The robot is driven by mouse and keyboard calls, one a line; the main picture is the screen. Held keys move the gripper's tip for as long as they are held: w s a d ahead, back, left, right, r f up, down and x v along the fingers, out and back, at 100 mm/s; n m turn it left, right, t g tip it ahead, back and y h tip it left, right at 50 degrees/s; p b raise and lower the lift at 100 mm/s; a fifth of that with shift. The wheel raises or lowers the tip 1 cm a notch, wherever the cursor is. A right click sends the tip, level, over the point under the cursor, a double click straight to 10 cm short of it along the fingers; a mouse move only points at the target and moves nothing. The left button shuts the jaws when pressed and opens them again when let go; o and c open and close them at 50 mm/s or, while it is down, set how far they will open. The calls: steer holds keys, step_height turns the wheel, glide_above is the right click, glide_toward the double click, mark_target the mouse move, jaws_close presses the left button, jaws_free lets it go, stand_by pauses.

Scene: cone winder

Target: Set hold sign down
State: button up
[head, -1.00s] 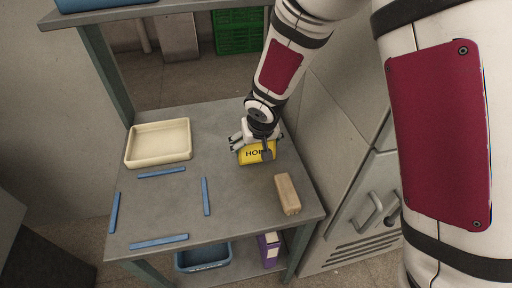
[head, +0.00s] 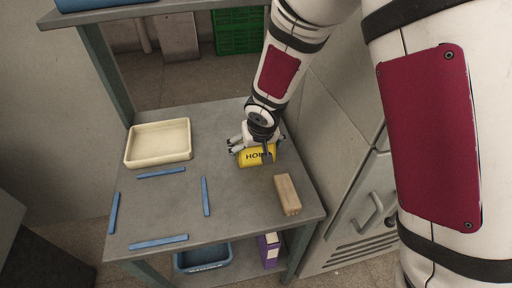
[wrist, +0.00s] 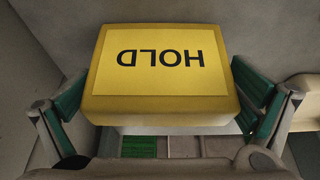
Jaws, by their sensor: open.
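The yellow hold sign (head: 257,158) with black lettering is on the grey table (head: 240,208), toward its right back part. In the wrist view the sign (wrist: 162,75) lies between the two green-padded fingers and its lettering reads upside down. My gripper (head: 252,150) is at the sign in the head view; in the wrist view my gripper (wrist: 165,105) is open, with a gap at each side of the sign. Blue strips mark out an area at the table's left front, with the left strip (head: 114,212) and the right strip (head: 206,196) at its sides.
A cream tray (head: 158,160) stands at the back left of the table. A wooden block (head: 287,194) lies near the right edge. A grey cabinet (head: 350,200) is close on the right. A blue bin (head: 203,258) and a purple box (head: 270,248) sit on the lower shelf.

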steer(key=p+v, duration=0.2)
steer(key=v, duration=1)
